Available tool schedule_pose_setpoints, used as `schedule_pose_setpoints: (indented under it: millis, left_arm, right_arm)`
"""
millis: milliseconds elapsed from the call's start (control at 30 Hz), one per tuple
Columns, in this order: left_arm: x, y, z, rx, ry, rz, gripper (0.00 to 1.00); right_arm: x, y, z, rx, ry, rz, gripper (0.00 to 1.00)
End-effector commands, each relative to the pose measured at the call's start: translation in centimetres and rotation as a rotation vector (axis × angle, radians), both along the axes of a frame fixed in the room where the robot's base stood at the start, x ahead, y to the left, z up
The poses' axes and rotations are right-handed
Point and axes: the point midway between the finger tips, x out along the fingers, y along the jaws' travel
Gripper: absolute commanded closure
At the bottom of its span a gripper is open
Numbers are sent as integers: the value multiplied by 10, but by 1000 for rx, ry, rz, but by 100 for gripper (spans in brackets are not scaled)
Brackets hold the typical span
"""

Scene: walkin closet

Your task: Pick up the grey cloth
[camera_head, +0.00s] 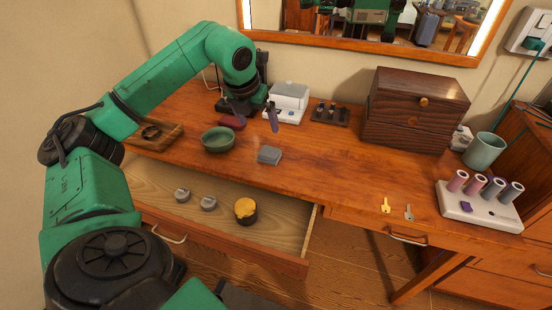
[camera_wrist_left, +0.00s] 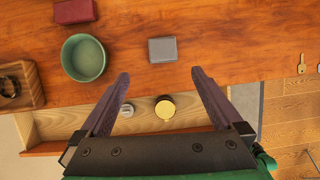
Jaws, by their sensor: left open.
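The grey cloth (camera_head: 269,155), a small folded block, lies flat on the wooden desk right of the green bowl. In the left wrist view the cloth (camera_wrist_left: 163,49) shows just beyond and between the fingertips. My left gripper (camera_head: 256,114) is open, above the desk toward its back, with its fingers pointing down. In the left wrist view its fingers (camera_wrist_left: 160,73) are spread wide with nothing between them. The gripper is apart from the cloth. My right gripper is not in view.
The green bowl (camera_head: 218,140) and a red case (camera_head: 232,122) are near the cloth. An open drawer (camera_head: 165,201) below holds two grey round items and a yellow-topped jar (camera_head: 246,211). A dark wooden box (camera_head: 414,108) stands right. Desk right of the cloth is clear.

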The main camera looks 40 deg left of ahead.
Motion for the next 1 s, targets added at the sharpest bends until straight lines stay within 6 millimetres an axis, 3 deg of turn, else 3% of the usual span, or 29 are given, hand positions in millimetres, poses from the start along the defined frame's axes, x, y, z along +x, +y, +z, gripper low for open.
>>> schedule_pose_setpoints:
  millis: [133,333,733,1000]
  left_arm:
    - [6,2,-20,-1,5,0,0]
    - [26,6,-67,-3,4,-1,0]
    - [47,8,-130,-4,3,-1,0]
    - [50,10,-138,-2,1,-2,0]
  right_arm:
    - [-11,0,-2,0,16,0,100]
    - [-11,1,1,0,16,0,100]
    - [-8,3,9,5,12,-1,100]
    - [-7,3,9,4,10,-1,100]
